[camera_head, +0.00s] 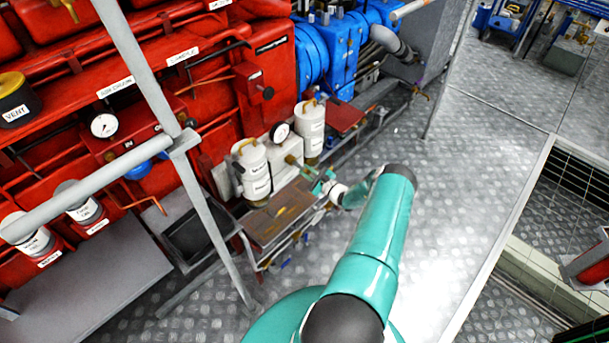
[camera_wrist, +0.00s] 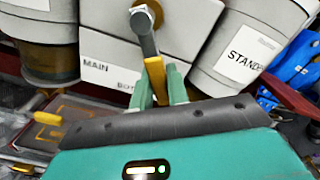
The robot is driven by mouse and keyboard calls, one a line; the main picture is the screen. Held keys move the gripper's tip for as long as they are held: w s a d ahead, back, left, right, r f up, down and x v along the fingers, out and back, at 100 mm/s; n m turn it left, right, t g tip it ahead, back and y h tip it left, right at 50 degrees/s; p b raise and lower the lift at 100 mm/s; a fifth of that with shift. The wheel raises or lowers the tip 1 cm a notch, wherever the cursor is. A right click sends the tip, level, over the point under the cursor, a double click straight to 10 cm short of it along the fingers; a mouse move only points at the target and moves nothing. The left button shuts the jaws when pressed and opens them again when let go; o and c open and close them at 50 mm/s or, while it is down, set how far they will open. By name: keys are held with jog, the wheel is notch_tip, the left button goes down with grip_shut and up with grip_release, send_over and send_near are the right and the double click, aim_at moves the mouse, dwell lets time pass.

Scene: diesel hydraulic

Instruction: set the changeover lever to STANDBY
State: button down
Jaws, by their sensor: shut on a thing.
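The changeover lever (camera_wrist: 147,45) hangs from a brass hub (camera_wrist: 143,16) on a white block (camera_wrist: 110,48) and points down, slightly right. Its yellow grip (camera_wrist: 156,76) is between the green fingers of my gripper (camera_wrist: 160,92), which is shut on it. The block is marked MAIN at left, and a partly hidden label starting "Bo" lies behind the lever tip. A STANDBY label (camera_wrist: 248,53) is on the grey-white canister to the right. In the head view my gripper (camera_head: 323,185) is at the block (camera_head: 287,165); the lever is hard to make out there.
Two white canisters (camera_head: 254,170) (camera_head: 311,128) flank the block, with a gauge (camera_head: 281,132) between them. A brown-topped bench (camera_head: 280,213) stands below. Grey railing (camera_head: 205,200) crosses at left. Open tread-plate floor (camera_head: 465,150) lies at right.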

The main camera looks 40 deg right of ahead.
jog(key=shift+d+r+n, duration=0.3)
jog(key=shift+d+n, duration=0.05)
jog(key=shift+n, duration=0.5)
jog(key=shift+d+r+n, duration=0.3)
jog(key=shift+d+n, duration=0.05)
jog(key=shift+n, duration=0.5)
jog(key=c, duration=1.4)
grip_release()
jog(key=shift+o, duration=0.2)
jog(key=s, duration=1.3)
jog(key=shift+s+d, duration=0.2)
jog(key=shift+s, duration=0.2)
